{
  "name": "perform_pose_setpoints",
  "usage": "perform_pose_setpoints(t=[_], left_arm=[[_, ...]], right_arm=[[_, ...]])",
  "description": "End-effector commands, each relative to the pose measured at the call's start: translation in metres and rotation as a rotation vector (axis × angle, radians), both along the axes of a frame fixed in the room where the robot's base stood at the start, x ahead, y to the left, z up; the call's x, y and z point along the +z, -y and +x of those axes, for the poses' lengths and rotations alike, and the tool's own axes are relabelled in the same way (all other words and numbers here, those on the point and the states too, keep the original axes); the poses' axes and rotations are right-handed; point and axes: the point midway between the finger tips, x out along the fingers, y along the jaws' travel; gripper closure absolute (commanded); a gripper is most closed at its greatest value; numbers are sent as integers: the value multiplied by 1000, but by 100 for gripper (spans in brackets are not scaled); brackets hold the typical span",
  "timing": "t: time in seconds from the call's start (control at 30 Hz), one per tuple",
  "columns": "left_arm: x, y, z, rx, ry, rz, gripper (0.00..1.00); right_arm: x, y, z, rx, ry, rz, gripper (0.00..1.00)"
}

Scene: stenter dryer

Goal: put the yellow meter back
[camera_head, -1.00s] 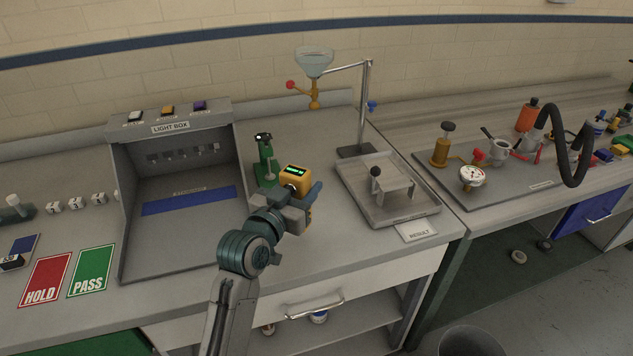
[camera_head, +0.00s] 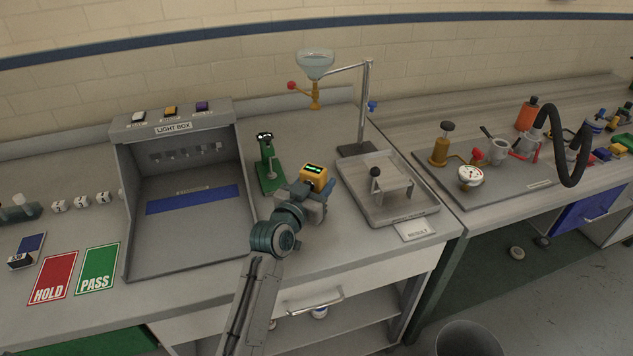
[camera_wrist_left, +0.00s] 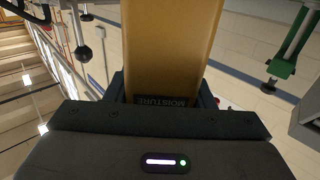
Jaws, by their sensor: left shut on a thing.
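The yellow meter (camera_head: 314,177) has a small green-lit display on top. My left gripper (camera_head: 308,194) is shut on it and holds it near the front of the bench, between the green stand and the clear tray. In the left wrist view the meter (camera_wrist_left: 170,45) fills the middle between the fingers, with a "MOISTURE" label at its lower end. I cannot tell whether its underside touches the bench. My right gripper is not in view.
A green stand (camera_head: 268,165) is just left of the meter. The clear tray (camera_head: 400,216) with a small table-like piece is to the right, and a "RESULT" card (camera_head: 415,230) lies in front of it. The light box (camera_head: 180,230) stands at left. A funnel (camera_head: 315,64) hangs behind.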

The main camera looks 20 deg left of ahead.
Motion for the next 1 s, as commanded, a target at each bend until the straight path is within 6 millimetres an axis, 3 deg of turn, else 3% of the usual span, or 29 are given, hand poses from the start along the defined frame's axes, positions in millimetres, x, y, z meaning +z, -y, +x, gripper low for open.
perform_pose_setpoints(t=[0.1, 0.13, 0.2, 0.23, 0.6, 0.77, 1.0], left_arm=[[-4, 0, 0, 0, 1, 0, 78], [-3, 0, 0, 0, 0, 0, 45], [-3, 0, 0, 0, 0, 0, 32], [-3, 0, 0, 0, 0, 0, 29], [0, -1, -3, 0, -1, 0, 29], [-3, -6, -29, 0, -1, 2, 29], [-3, -16, -81, 0, -1, 2, 29]], right_arm=[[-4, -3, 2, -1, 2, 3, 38], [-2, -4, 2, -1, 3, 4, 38], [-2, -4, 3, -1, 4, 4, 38], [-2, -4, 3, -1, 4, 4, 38], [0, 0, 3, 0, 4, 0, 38], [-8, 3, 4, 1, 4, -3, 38], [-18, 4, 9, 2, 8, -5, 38]])
